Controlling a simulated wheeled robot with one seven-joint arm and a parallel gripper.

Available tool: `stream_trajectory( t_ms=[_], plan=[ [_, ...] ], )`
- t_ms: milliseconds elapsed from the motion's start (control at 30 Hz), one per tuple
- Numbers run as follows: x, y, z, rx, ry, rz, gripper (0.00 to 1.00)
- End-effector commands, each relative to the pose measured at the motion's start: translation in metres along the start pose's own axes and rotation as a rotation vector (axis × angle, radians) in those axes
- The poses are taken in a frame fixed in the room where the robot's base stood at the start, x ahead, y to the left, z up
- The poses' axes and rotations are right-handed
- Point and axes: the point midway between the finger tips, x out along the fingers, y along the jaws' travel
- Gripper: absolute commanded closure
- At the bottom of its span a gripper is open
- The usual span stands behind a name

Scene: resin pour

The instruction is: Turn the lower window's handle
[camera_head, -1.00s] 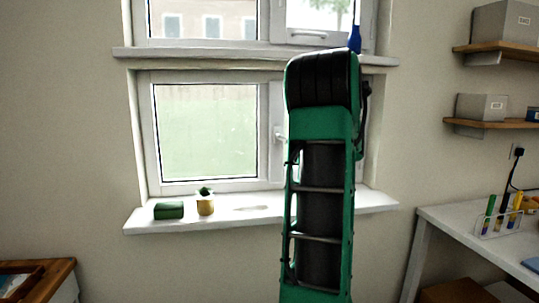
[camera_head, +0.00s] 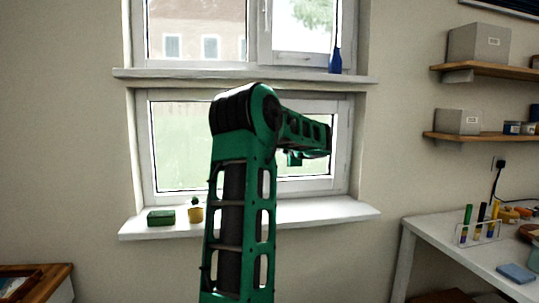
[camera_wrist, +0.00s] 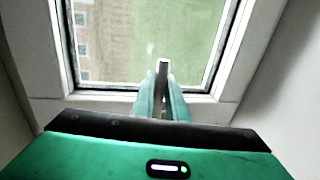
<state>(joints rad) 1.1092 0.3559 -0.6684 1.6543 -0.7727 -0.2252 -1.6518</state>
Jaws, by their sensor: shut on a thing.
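In the wrist view a slim grey bar, the handle (camera_wrist: 162,67), stands upright in the picture between two pale teal fingers. My gripper (camera_wrist: 162,86) is shut on it, with the bar's end showing beyond the fingertips. Behind it are the glass and the white window frame (camera_wrist: 110,101). The fingers are not clear in the head view.
A blue bottle (camera_head: 335,62) stands on the upper ledge. A desk (camera_head: 440,240) with a tube rack and wall shelves (camera_head: 490,71) are at the right.

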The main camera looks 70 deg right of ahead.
Motion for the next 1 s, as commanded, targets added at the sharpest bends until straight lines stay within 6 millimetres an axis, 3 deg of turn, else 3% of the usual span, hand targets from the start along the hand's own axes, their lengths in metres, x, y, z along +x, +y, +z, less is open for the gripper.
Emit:
stream_trajectory(
  t_ms=[533,567,600,1000],
  plan=[
    [0.000,0.003,0.005,-0.017,-0.003,0.003,1.00],
    [0.000,0.003,0.005,-0.017,-0.003,0.003,0.82],
    [0.000,0.003,0.005,-0.017,-0.003,0.003,0.79],
    [-0.009,0.002,0.010,-0.015,-0.013,0.001,0.79]
  ],
)
